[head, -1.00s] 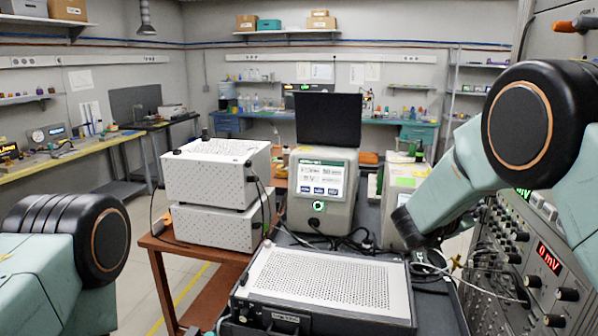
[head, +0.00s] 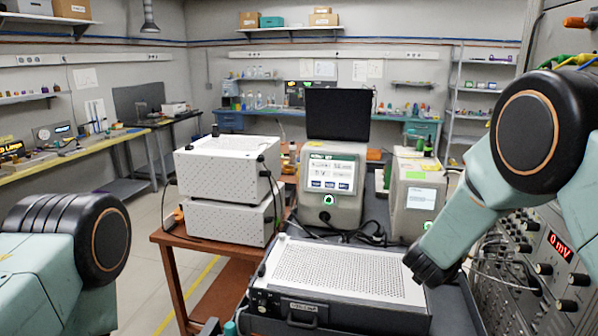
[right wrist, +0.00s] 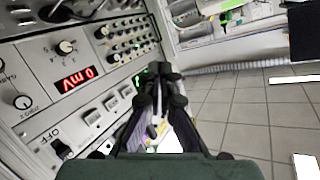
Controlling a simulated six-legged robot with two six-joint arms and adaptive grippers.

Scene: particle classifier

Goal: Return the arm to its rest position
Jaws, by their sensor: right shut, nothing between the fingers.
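My right arm (head: 495,185) comes in from the right in the head view, its forearm slanting down and left to a dark joint beside the perforated metal box. My right gripper (right wrist: 160,74) shows in the right wrist view. Its dark fingers are together with nothing between them, in front of the instrument panel and the tiled floor. In the head view I cannot make out its fingers. My left arm (head: 65,260) is bent at the lower left of the head view. Its gripper is out of view.
The perforated box (head: 345,270) lies on a dark cart, below a screened instrument (head: 330,185) and a smaller device (head: 418,195). White boxes (head: 225,175) stand stacked on a brown table (head: 195,240). A knobbed panel (right wrist: 75,75) with a red display is close to the right gripper.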

